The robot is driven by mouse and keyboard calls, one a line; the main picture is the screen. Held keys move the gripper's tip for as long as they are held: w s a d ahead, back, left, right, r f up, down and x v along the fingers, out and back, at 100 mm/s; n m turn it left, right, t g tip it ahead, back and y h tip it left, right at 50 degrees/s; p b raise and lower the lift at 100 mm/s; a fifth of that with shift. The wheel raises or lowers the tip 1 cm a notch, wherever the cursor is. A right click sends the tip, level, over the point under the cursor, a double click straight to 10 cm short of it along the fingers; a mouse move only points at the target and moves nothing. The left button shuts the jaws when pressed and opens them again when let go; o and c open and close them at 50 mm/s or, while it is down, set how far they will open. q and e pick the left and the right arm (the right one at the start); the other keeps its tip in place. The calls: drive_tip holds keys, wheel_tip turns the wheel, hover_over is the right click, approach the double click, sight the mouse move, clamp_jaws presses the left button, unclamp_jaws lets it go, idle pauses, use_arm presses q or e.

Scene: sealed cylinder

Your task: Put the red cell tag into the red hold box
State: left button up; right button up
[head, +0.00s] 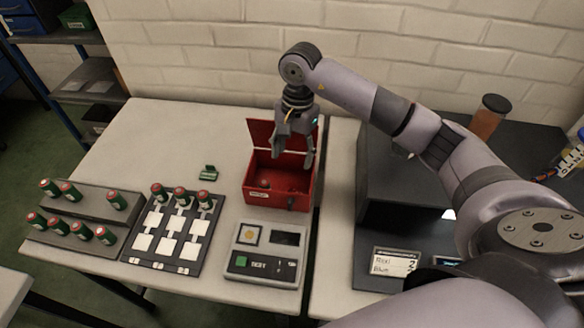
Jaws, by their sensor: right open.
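The red hold box (281,201) stands on the white table with its lid (261,134) raised at the back. My right gripper (293,158) points down over the open box, its fingers apart, with nothing visible between them. Small reddish shapes (264,184) lie on the box floor, too small to tell whether one is the red cell tag. No red cell tag shows clearly elsewhere. My left gripper is not in view.
Green cells with red caps stand on a grey stepped rack (83,205) and along the back row of a black tray with white squares (169,237). A grey tester (262,268) sits in front of the box. A small green item (208,172) lies left of it.

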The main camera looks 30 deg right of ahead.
wheel_tip(320, 180, up, 7)
drive_tip(key=b, duration=0.1)
drive_tip(key=shift+w+d, duration=0.25)
drive_tip(key=shift+d, duration=0.1)
drive_tip(key=shift+f, duration=0.1)
idle(0.9)
